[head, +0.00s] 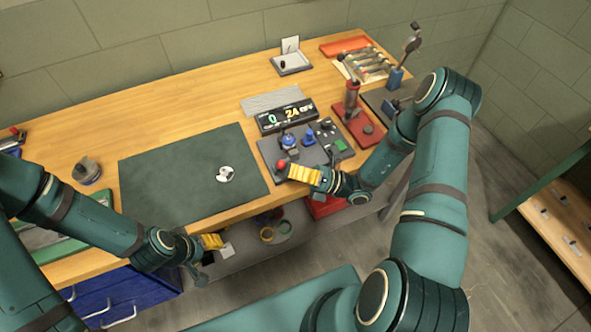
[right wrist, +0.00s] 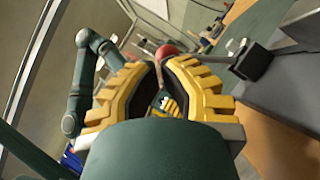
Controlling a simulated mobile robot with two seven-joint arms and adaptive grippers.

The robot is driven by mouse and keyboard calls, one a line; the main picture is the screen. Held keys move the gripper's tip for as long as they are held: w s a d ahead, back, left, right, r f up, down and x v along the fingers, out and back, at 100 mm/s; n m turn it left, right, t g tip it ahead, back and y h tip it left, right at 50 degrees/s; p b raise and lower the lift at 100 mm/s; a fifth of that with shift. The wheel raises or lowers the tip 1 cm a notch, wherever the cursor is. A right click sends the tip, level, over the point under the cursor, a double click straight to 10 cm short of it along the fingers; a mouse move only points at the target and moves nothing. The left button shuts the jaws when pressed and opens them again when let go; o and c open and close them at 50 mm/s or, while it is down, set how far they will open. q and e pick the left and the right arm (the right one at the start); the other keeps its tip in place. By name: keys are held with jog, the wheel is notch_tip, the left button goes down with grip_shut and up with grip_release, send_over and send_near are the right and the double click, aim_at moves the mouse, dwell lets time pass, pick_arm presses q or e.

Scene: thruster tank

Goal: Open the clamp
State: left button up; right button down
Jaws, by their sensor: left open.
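The clamp's red ball knob (head: 281,163) shows at the front left of a dark grey fixture plate (head: 268,148) on the bench. My right gripper (head: 291,172) is at the knob, coming from the right. In the right wrist view the red knob (right wrist: 166,51) sits just past my right fingertips (right wrist: 159,66), which are close together around its thin lever. The gripper looks shut on this handle. The rest of the clamp is largely hidden by the gripper. My left gripper (head: 211,251) is open and empty, low at the bench's front edge.
A blue part (head: 290,143) stands on the fixture beside the knob. A display box (head: 285,115) is behind it, and a red-based press (head: 357,124) to its right. A dark green mat (head: 190,185) with a white disc (head: 226,174) lies left, mostly clear.

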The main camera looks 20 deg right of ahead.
jog(key=shift+r, duration=0.1)
jog(key=shift+w+r+m+t+h+p, duration=0.2)
jog(key=shift+m+t+h+p, duration=0.1)
jog(key=shift+m+h+p, duration=0.15)
jog(key=shift+w+r+m+p, duration=0.1)
jog(key=shift+w+m+p, duration=0.05)
jog(key=shift+m+p, duration=0.25)
